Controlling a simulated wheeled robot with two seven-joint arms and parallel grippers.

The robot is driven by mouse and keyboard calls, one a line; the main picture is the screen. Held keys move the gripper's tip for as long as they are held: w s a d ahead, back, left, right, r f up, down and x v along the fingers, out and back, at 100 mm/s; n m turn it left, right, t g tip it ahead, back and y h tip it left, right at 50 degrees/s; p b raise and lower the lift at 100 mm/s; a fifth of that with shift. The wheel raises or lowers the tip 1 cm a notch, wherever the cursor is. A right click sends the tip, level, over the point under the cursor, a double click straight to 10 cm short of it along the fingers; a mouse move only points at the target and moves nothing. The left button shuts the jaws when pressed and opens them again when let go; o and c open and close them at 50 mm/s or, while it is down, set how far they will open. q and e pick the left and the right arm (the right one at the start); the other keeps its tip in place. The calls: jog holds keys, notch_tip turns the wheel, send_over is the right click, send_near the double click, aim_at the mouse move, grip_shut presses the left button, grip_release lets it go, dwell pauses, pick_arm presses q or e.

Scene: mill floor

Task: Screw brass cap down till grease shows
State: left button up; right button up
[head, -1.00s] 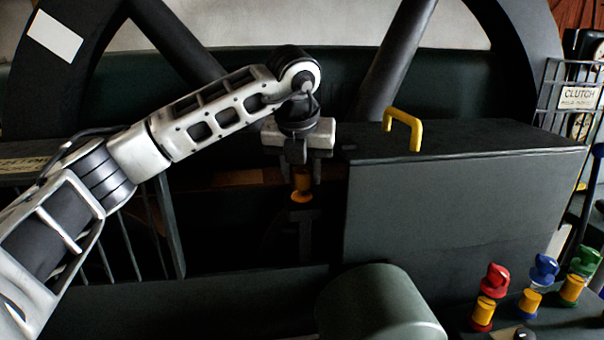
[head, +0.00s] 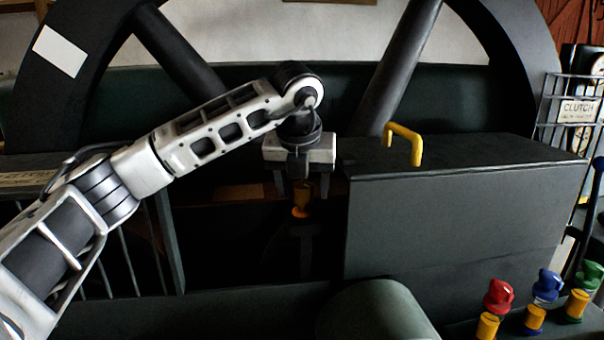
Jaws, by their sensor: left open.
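My left arm reaches in from the left, and its left gripper (head: 301,190) points down in the dark gap left of the big grey box. The gripper is open. The brass cap (head: 302,192) shows as a small orange-brown piece between and just below the fingers, with a brighter orange rim (head: 301,212) under it. It stands on a dark post (head: 304,245). The fingers are at either side of the cap; I cannot tell whether they touch it. The cap's upper part is hidden by the gripper. No grease can be made out. My right gripper is out of view.
A grey box (head: 450,220) with a yellow handle (head: 404,144) stands right of the gripper. A large wheel (head: 190,60) is behind. Red (head: 498,296), blue (head: 547,285) and green (head: 590,275) topped brass fittings stand at lower right. A CLUTCH sign (head: 578,110) hangs at right.

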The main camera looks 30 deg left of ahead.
pick_arm(q)
jog(key=v, duration=1.6)
jog(key=shift+w, duration=0.15)
